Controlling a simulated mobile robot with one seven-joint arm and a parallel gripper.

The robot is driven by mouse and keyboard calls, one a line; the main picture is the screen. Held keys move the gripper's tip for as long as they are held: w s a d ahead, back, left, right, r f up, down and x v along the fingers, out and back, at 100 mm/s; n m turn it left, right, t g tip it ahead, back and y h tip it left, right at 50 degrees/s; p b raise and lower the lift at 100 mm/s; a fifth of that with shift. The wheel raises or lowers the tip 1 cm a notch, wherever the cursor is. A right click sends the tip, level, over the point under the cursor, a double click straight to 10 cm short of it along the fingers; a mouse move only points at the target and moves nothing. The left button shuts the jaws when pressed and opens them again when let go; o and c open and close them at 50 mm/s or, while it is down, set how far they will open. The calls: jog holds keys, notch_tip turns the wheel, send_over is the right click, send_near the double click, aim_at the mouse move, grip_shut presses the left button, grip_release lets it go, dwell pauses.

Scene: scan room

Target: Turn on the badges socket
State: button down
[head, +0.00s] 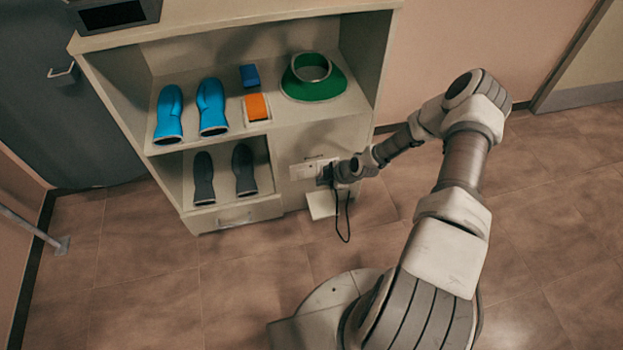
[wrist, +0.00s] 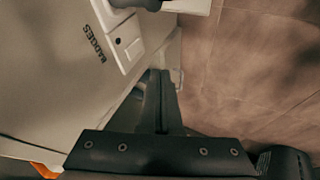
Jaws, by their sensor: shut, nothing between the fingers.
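The badges socket (head: 305,169) is a pale plate low on the right front of the cabinet. In the wrist view, the socket plate (wrist: 126,42) has a small switch (wrist: 133,49) at its lower end and the label BADGES (wrist: 94,44) printed beside it. A dark plug (wrist: 150,4) sits at the plate's far end. My gripper (wrist: 160,78) is shut and empty, its fingertips a little below the switch end of the plate in the picture; I cannot tell whether they touch anything. In the head view, my gripper (head: 327,176) partly hides the socket.
A black cable (head: 347,228) hangs below my wrist, near a pale ledge (head: 322,205) at the cabinet's foot. The cabinet holds blue boots (head: 211,106), dark boots (head: 244,169), a green collar (head: 315,84), an orange box (head: 257,107) and a blue block (head: 250,75). The floor in front is clear.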

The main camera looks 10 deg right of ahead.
aim_at(301, 174)
jog(key=w+a+f+b, duration=0.3)
jog(key=w+f+b, duration=0.2)
jog(key=w+f, duration=0.3)
jog(key=shift+a+f, duration=0.15)
jog(key=shift+a, duration=0.05)
jog(key=shift+w, duration=0.1)
